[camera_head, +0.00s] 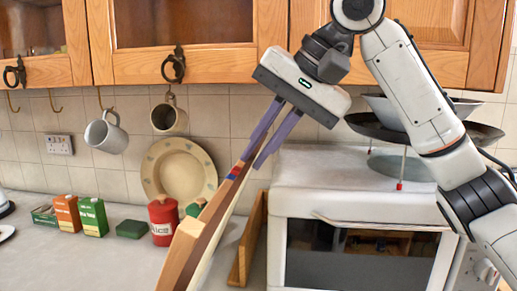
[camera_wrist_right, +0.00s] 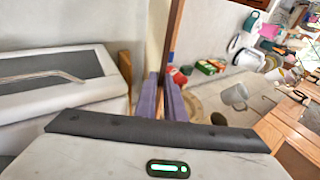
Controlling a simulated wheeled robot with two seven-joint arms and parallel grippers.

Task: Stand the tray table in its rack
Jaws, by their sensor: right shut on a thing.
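The tray table (camera_head: 196,236) is a flat wooden panel seen nearly edge-on, tilted, with its upper end in my right gripper (camera_head: 249,157). The gripper's purple fingers are shut on its edge, close to a red and blue mark. In the right wrist view the tray table (camera_wrist_right: 174,40) runs up from between the fingers (camera_wrist_right: 163,90). A wooden piece that looks like the rack (camera_head: 245,248) stands just right of the tray table, beside the white oven; it also shows in the wrist view (camera_wrist_right: 125,68). The tray table's lower end is out of frame. My left gripper is not in view.
The white oven (camera_head: 300,204) stands close on the right, with a dark pan (camera_head: 480,130) above it. A red canister (camera_head: 162,222), small boxes (camera_head: 92,216) and a plate (camera_head: 180,170) are on the left. Mugs (camera_head: 106,133) hang below the cupboards (camera_head: 200,65).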

